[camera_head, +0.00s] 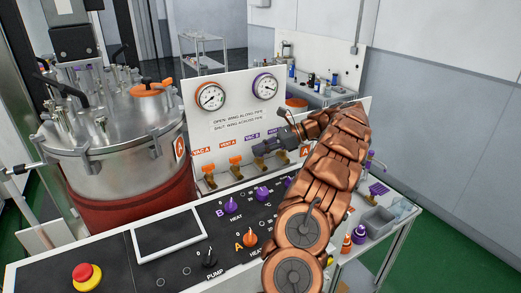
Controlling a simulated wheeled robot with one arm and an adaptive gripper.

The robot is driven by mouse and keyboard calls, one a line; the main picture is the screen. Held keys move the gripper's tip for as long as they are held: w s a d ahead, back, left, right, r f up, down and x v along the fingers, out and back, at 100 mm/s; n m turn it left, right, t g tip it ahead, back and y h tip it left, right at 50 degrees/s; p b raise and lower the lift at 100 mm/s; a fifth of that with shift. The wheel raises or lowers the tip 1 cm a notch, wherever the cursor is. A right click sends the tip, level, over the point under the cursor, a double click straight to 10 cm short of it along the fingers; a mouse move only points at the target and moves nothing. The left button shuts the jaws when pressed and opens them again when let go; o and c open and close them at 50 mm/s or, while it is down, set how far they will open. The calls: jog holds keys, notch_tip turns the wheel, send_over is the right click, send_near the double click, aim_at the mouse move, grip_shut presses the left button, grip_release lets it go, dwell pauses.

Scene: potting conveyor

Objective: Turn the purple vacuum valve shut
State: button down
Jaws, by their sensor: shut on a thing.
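The white valve panel (231,133) stands behind the console. It carries labels VAC A, VENT A and VAC B. Under the VAC B label is the purple vacuum valve (258,164), mostly hidden by my gripper. My gripper (257,149) reaches in from the right and is shut on this valve's wing. The wing's angle to its pipe cannot be told behind the fingers. Two orange valves, VAC A (209,168) and VENT A (235,161), sit to the left. Printed text says open is wing along pipe, shut is wing across pipe.
An orange-ringed gauge (210,96) and a purple-ringed gauge (265,87) sit above the valves. Console knobs (250,240) lie below, with a red stop button (86,276) at the front left. A steel vessel (125,150) stands left. My arm hides the panel's right part.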

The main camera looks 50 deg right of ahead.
jog(key=c, duration=1.2)
grip_release()
jog(key=shift+a+f, duration=0.1)
jog(key=shift+f, duration=0.3)
jog(key=shift+r, duration=0.2)
jog(key=shift+r, duration=3.65)
jog(key=shift+d+r, duration=0.45)
jog(key=shift+r, duration=0.3)
jog(key=shift+a+r, duration=0.2)
jog(key=shift+r, duration=0.25)
jog(key=shift+a+r, duration=0.1)
jog(key=shift+a, duration=0.1)
